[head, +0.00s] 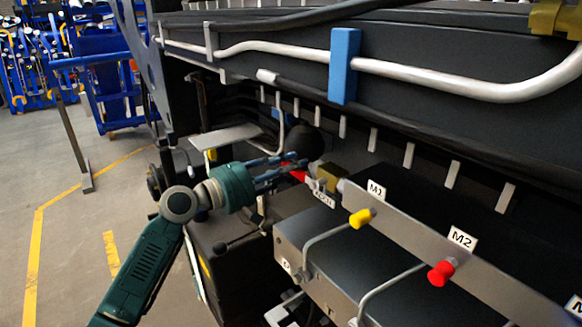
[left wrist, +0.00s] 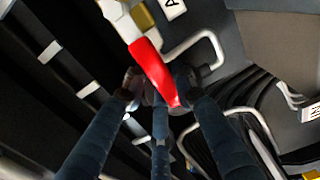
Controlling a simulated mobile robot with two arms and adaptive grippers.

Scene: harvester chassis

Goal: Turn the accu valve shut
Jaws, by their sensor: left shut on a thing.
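The accu valve has a brass body (head: 331,176) and a red lever handle (head: 299,175), just left of the M1 label in the head view. My right gripper is out of view.
A grey plate with a yellow knob (head: 361,218) and a red knob (head: 441,273) stands right of the valve. Bent pipes (head: 385,290) run below it. The dark chassis beam with a blue clamp (head: 343,66) hangs above. Open floor (head: 60,250) lies at left.

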